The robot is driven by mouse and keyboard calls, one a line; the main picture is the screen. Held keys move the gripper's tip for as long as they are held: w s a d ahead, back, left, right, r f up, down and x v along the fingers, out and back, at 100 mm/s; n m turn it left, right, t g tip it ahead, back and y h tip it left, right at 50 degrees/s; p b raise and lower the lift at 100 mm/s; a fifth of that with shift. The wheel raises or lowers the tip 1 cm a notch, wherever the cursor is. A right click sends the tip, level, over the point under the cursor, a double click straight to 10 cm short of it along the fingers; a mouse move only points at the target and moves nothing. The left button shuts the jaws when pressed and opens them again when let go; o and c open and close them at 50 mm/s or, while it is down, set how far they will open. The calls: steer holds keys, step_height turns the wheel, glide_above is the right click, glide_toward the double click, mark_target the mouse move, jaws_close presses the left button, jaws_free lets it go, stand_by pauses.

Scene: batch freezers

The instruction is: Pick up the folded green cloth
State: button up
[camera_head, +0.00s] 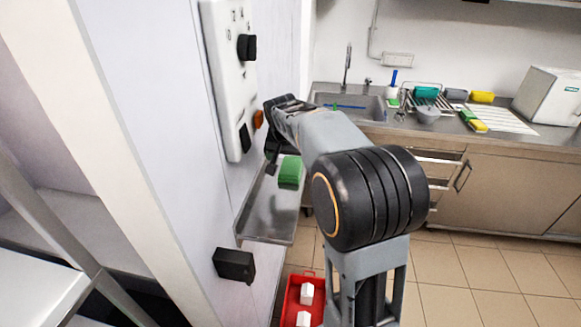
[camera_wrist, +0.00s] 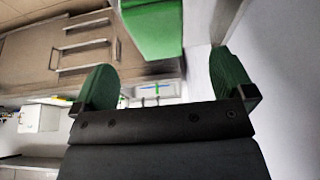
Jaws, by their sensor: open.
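The folded green cloth (camera_head: 290,173) lies on the small steel shelf (camera_head: 262,224) at the front of the white machine. In the wrist view the cloth (camera_wrist: 152,28) shows at the top, between the lines of my two green-padded fingers. My gripper (camera_head: 273,153) is at the shelf, close to the cloth, partly hidden by my arm in the head view. In the wrist view my gripper (camera_wrist: 163,65) is open, with its fingers wide apart and no cloth held. Whether a finger touches the cloth I cannot tell.
The control panel (camera_head: 229,80) with black knobs is right above the shelf. A black box (camera_head: 233,264) juts from the machine below. A red crate (camera_head: 292,299) with white items stands on the floor. A sink counter (camera_head: 440,133) with sponges runs along the back; tiled floor lies open at right.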

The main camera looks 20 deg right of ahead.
mark_target(291, 166)
steer(key=shift+w+d+p+x, duration=0.15)
steer(key=shift+p+x, duration=0.25)
steer(key=shift+x, duration=1.45)
steer(key=shift+w+d+p+x, duration=0.15)
steer(key=shift+p+x, duration=0.25)
steer(key=shift+x, duration=1.45)
steer(key=shift+r, duration=0.15)
steer(key=shift+c, duration=0.5)
steer(key=c, duration=0.9)
steer(key=shift+r, duration=0.1)
steer(key=shift+r, duration=0.45)
step_height(291, 166, up, 2)
steer(key=shift+r, duration=0.2)
steer(key=s+r+b, duration=0.1)
steer(key=s+r, duration=0.3)
steer(key=r, duration=0.1)
steer(key=shift+s+d+b, duration=0.25)
steer(key=shift+s+b, duration=0.05)
steer(key=shift+b, duration=0.05)
steer(key=s+r, duration=0.1)
steer(key=s, duration=0.2)
steer(key=s+r+b, duration=0.1)
steer(key=s+r, duration=0.1)
steer(key=s, duration=0.1)
steer(key=s+r+b, duration=0.1)
steer(key=s, duration=0.2)
steer(key=shift+s+d+r, duration=0.25)
steer(key=shift+d+r, duration=0.05)
